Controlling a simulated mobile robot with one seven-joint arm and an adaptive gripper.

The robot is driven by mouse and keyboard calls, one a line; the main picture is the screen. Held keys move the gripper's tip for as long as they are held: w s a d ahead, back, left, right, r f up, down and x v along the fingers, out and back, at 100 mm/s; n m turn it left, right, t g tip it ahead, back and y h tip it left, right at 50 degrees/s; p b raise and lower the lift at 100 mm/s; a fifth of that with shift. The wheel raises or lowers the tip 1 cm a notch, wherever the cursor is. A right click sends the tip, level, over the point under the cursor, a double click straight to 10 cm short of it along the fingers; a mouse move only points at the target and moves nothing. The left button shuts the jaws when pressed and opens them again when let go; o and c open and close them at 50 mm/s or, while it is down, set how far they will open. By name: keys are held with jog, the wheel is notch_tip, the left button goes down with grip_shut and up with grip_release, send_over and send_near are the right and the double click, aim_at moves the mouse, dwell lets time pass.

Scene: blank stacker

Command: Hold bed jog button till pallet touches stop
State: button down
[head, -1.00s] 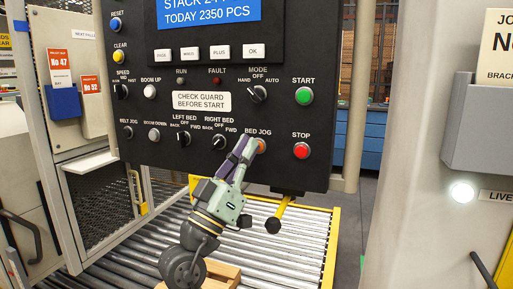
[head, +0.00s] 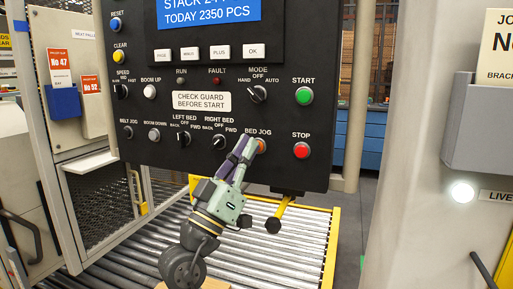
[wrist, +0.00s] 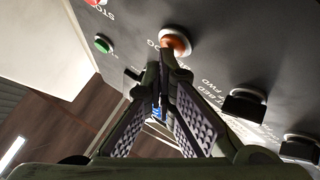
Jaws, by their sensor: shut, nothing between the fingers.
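The orange bed jog button (head: 261,146) is on the black control panel (head: 290,125), right of the right bed switch (head: 219,142). My gripper (head: 247,143) is shut and empty, its tips at the button. In the wrist view the fingertips (wrist: 164,66) meet at the near edge of the button (wrist: 176,42) and appear to touch it; how far it is pressed cannot be told. The wooden pallet (head: 217,285) shows only as a sliver at the bottom edge, partly behind my arm. I cannot make out a pallet stop.
The roller bed (head: 285,258) runs below the panel, with a yellow side rail (head: 332,250). The red stop button (head: 301,150) and green start button (head: 304,95) are to the right.

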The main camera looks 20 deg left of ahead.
jog(key=shift+s, duration=0.85)
jog(key=s+b, duration=0.1)
jog(key=s, duration=0.4)
jog(key=shift+a, duration=0.1)
jog(key=shift+a, duration=0.1)
dwell(1.8)
